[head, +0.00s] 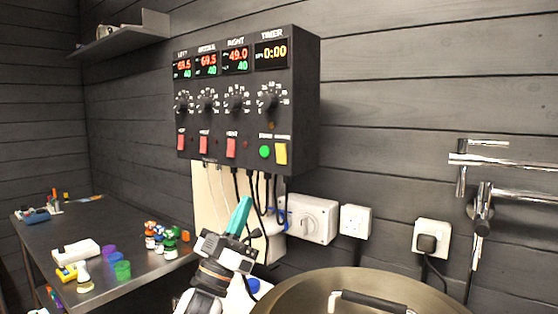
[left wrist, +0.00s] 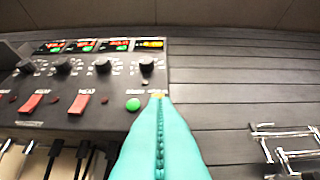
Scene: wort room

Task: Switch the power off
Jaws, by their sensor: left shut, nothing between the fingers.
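The black control box (head: 297,110) hangs on the dark plank wall. Its lower row has several red switches (head: 231,148), a lit green round button (head: 265,151) and a yellow switch (head: 281,153). The small labels are too blurred to read. My left gripper (head: 240,214) is below the box, its teal fingers shut and empty, pointing up. In the left wrist view the closed fingertips (left wrist: 160,99) overlap the yellow switch (left wrist: 158,95), most of which they hide; contact cannot be told. The green button (left wrist: 133,104) shows just left of them. My right gripper is not in view.
Cables hang under the box. A white rotary switch box (head: 312,220) and two white sockets are on the wall, one with a black plug (head: 427,243). A side table (head: 130,231) holds small coloured items.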

